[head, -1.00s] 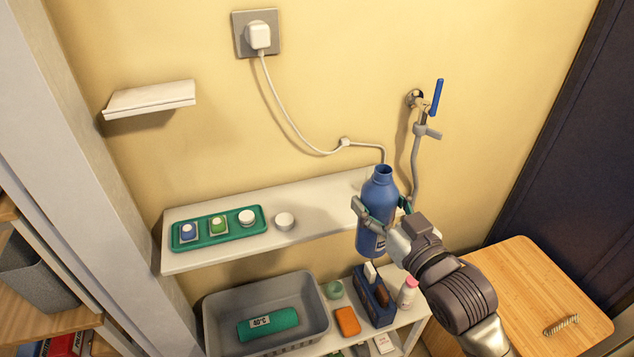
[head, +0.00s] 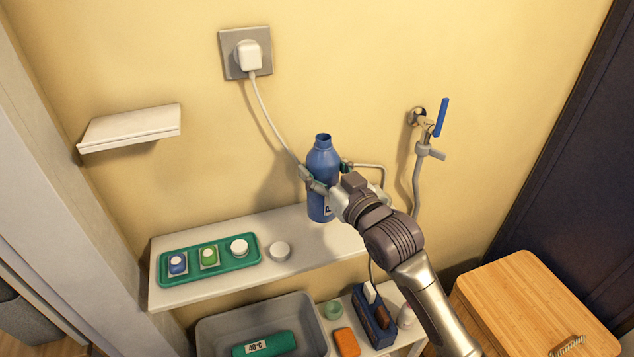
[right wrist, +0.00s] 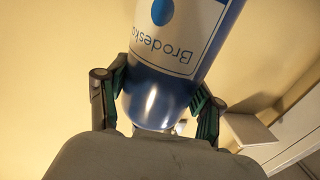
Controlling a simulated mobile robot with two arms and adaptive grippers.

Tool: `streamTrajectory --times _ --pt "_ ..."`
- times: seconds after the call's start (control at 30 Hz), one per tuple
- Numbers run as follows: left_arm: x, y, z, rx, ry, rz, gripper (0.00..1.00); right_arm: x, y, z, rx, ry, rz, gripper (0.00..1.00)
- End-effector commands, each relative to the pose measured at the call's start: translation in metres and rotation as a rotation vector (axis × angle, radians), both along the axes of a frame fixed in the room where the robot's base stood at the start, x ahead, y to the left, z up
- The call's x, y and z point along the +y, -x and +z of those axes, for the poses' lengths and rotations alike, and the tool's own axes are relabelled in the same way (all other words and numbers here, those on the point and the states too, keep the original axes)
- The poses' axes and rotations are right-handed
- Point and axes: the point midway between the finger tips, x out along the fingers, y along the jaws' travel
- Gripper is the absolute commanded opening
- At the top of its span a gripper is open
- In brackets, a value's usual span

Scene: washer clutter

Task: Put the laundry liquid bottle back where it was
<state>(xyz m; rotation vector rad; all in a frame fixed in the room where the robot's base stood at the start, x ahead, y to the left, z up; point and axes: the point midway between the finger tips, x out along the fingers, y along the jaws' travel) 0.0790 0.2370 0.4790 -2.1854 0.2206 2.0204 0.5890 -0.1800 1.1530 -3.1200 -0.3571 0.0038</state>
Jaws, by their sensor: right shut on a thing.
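The blue laundry liquid bottle (head: 319,165) is upright in the head view, with a dark open mouth and a partly hidden label. My right gripper (head: 326,179) is shut around its body. In the right wrist view the bottle (right wrist: 158,100) is between the green-padded fingers (right wrist: 161,95), and its white label shows upside down. In the picture its base overlaps the right part of the white shelf (head: 300,218); I cannot tell whether it touches. My left gripper is not in view.
A cable hangs from a plug (head: 248,55). A tap (head: 430,125) is at right. A grey basin (head: 212,325) is below.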

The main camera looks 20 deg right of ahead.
Motion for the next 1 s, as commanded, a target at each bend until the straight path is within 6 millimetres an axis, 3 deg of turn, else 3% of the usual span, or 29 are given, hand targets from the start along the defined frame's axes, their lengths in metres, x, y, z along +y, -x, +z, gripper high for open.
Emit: streamTrajectory --times 0.17,0.47,0.87,0.9,1.0 --pt "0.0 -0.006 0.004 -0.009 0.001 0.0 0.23 0.009 -0.01 -0.007 -0.004 0.0 0.0 0.09" --pt "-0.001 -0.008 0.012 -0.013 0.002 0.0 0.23 0.009 -0.009 -0.044 -0.001 0.0 0.0 0.09" --pt "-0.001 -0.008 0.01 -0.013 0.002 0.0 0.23 0.009 -0.009 -0.05 -0.004 0.0 0.0 0.09" --pt "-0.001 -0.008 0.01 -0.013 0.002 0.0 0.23 0.009 -0.009 -0.052 0.0 0.001 0.0 0.69" --pt "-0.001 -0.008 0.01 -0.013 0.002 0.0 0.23 0.009 -0.009 -0.051 0.0 0.001 0.0 0.86"
